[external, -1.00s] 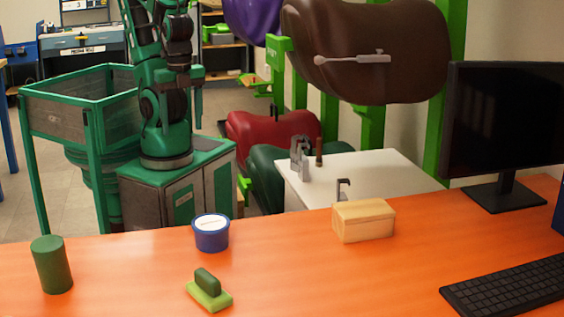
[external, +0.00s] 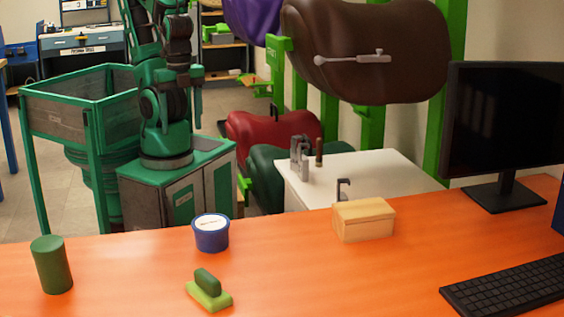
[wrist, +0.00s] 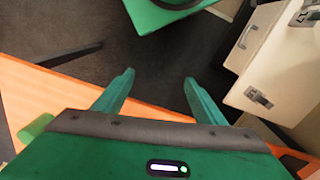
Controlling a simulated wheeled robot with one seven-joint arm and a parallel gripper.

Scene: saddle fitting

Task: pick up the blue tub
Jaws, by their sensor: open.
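The blue tub (external: 211,237) with a white lid stands upright on the orange table, left of the middle in the external view. I cannot make it out in the wrist view. My gripper (wrist: 158,92) is open, with its two green fingers apart and nothing between them. In the external view my arm stands behind the table, with its end up high beyond the tub and well apart from it.
The orange table (external: 300,280) also bears a green cylinder (external: 51,265), a green block-like item (external: 209,290), a wooden box (external: 363,220), a keyboard (external: 510,288) and a monitor (external: 505,125). A white table (external: 390,180) stands behind. Free tabletop surrounds the tub.

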